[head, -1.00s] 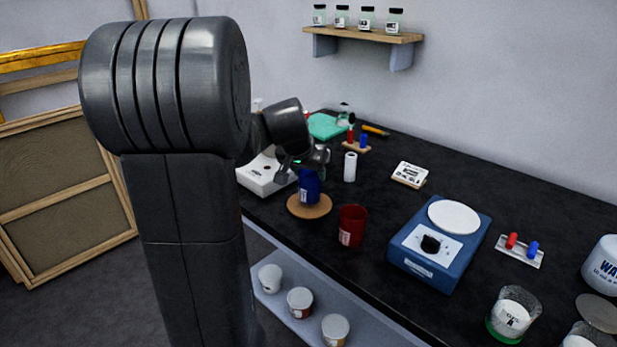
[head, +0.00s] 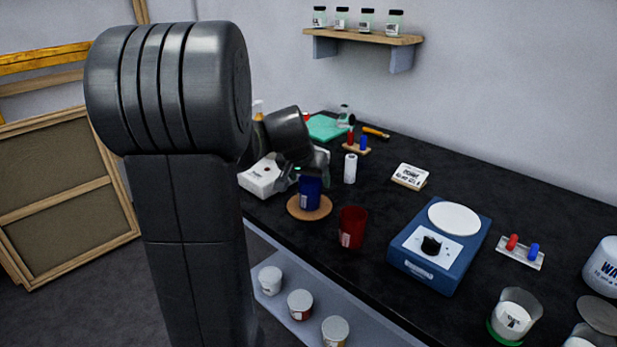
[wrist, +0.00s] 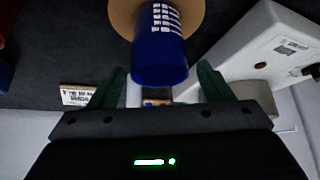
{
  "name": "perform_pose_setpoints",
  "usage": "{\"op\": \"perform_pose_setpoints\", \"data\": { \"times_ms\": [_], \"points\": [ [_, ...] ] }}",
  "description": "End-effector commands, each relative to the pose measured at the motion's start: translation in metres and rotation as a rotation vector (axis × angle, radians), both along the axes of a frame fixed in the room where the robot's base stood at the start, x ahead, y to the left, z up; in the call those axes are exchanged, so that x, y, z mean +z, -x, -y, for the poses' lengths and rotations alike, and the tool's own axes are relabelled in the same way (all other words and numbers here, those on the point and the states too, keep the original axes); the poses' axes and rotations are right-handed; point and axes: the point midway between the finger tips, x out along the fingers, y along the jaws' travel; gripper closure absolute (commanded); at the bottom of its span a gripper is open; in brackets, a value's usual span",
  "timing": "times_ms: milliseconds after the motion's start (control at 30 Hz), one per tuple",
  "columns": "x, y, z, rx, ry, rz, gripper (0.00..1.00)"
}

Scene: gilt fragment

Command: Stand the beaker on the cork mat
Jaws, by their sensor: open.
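The blue beaker (head: 311,195), with a white label, stands upright on the round cork mat (head: 294,208) near the bench's left edge. The wrist view also shows the beaker (wrist: 160,58) and part of the mat (wrist: 197,12). My gripper (head: 306,173) is open just behind the beaker in the head view. In the wrist view my gripper's two dark green fingers (wrist: 162,80) stand apart, one on each side of the beaker's near end, with visible gaps. My arm hides part of the bench behind it.
A red beaker (head: 352,229) stands close in front of the mat. A white device (head: 260,178) is just left of my gripper. A white bottle (head: 350,168) stands to the right. A blue hotplate (head: 440,245) is farther right.

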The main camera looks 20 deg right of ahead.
Motion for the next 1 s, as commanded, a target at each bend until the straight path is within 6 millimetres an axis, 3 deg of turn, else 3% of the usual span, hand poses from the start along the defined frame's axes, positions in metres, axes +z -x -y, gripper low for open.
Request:
{"op": "perform_pose_setpoints", "data": {
  "times_ms": [533, 700, 1000],
  "points": [
    [0.089, 0.039, -0.04, 0.002, 0.001, 0.003, 0.27],
    [0.1, 0.045, -0.045, 0.001, 0.0, 0.001, 0.27],
    [0.101, 0.046, -0.046, 0.0, 0.001, 0.001, 0.27]
  ]
}}
